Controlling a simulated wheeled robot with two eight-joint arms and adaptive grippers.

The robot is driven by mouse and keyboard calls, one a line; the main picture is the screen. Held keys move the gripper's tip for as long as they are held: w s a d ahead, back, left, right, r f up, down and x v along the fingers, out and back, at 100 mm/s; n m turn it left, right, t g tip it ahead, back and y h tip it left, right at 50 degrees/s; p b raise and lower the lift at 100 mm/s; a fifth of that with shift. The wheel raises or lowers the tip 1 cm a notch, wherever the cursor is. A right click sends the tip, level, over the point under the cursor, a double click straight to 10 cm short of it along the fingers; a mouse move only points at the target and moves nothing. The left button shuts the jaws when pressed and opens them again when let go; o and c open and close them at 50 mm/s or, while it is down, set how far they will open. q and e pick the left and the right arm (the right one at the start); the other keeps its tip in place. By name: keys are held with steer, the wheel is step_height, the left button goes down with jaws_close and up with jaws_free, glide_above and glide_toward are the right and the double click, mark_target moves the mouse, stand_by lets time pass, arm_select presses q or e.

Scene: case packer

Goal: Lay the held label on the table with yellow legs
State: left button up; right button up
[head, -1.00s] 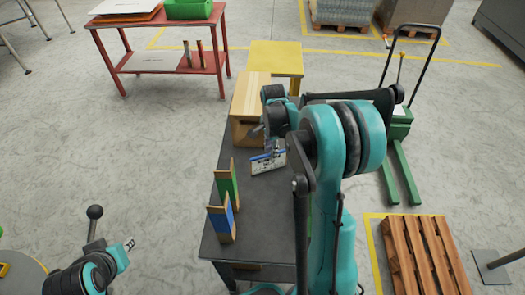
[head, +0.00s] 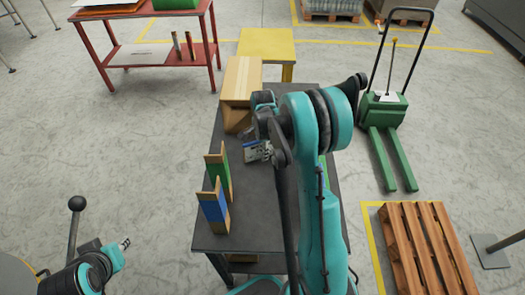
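A small white and blue label (head: 254,153) shows at the tip of my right gripper (head: 264,146), over the dark table (head: 265,211). The gripper appears shut on the label's edge; its fingers are partly hidden by my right arm. The yellow table (head: 266,42), with yellow legs, stands beyond the far end of the dark table. Its visible top is bare, and the label is well short of it. My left gripper (head: 124,244) is at the lower left, away from the tables and with nothing visible in it; its fingers are too small to read.
A cardboard box (head: 240,80) stands on the dark table's far end, between label and yellow table. Green (head: 217,170) and blue (head: 213,208) upright holders stand at its left edge. A red table (head: 140,30) is back left. A green pallet jack (head: 388,130) and wooden pallet (head: 427,244) are right.

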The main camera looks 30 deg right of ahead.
steer(key=shift+r, duration=0.1)
jaws_close()
step_height(320, 180, up, 10)
steer(key=p, duration=0.3)
steer(key=shift+p, duration=0.4)
